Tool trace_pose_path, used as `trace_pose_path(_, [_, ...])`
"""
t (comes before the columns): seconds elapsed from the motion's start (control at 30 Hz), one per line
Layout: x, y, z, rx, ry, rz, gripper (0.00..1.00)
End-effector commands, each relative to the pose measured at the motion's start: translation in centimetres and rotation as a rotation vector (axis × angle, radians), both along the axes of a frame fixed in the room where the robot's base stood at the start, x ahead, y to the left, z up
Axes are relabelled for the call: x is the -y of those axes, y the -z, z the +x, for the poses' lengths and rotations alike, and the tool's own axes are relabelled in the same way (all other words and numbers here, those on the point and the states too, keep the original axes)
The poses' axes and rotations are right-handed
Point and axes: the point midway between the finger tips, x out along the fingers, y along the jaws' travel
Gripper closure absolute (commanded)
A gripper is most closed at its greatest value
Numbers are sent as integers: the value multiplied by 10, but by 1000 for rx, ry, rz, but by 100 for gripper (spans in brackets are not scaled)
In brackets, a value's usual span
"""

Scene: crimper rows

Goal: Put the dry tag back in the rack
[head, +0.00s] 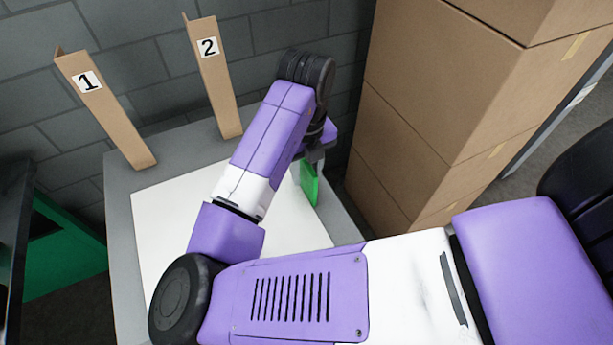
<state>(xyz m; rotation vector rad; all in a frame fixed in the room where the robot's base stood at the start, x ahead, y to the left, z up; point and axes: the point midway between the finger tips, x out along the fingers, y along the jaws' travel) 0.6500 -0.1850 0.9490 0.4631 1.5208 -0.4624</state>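A thin green plate (308,184), which looks like the tag, hangs upright directly under my gripper (317,158) near the right side of the table. The gripper points down and its fingers meet the top of the plate, so it appears shut on it. My arm hides part of the fingers. Two tan upright channels stand at the back of the table, marked "1" (108,115) and "2" (215,85). I cannot tell whether they belong to the rack; nothing else in view is clearly a rack.
The grey table (120,200) carries a white sheet (160,240), bare where my arm does not cover it. Stacked cardboard boxes (420,110) rise close on the right. A grey block wall (130,60) is behind. A dark and green unit (60,250) stands at left.

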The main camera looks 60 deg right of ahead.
Motion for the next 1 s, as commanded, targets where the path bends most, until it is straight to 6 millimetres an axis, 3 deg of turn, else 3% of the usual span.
trace_pose_path(0.07, [0, 0, 0, 0, 0, 0, 68])
trace_pose_path(0.23, [0, 0, 0, 0, 0, 0, 100])
trace_pose_path(0.73, [0, -5, 0, 1, 1, -1, 100])
trace_pose_path(0.87, [0, -16, 1, 2, 1, 0, 100])
trace_pose_path(1.0, [1, -39, 1, 3, 3, -1, 100])
